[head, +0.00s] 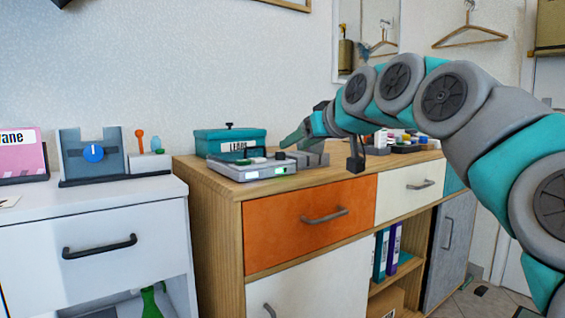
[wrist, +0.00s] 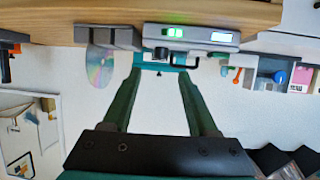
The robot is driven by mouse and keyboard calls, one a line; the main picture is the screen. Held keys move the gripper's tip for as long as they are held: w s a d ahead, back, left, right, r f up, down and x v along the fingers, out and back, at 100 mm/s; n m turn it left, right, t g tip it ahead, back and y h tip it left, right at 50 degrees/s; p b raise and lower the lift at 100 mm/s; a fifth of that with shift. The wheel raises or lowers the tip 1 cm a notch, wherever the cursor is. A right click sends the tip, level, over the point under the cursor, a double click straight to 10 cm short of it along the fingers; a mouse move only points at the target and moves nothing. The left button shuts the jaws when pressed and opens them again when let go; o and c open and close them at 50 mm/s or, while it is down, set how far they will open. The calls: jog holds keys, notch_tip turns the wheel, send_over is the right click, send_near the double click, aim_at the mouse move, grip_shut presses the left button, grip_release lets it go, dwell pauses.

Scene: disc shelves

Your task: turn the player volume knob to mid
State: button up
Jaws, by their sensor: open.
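The player (head: 255,170) is a flat grey box on the wooden cabinet top, with a green light and a small lit display on its front. It also shows upside down at the top of the wrist view (wrist: 195,38). A dark round knob (wrist: 162,54) shows at the player, between my fingertips in the picture; its pointer setting is too small to read. My gripper (wrist: 158,74) is open, its two green fingers pointing towards the player, with nothing between them. In the head view my gripper (head: 292,138) is just above the player's right end. I cannot tell whether it touches.
A teal lidded box (head: 230,143) stands behind the player. A grey slotted block (head: 313,156) is at its right, and a shiny disc (wrist: 101,60) shows by a block in the wrist view. A white drawer unit (head: 100,225) with a blue-dial device (head: 94,153) stands left.

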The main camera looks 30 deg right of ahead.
aim_at(281, 152)
jog(key=x, duration=0.7)
jog(key=shift+w+f, duration=0.15)
grip_shut()
dwell(0.4)
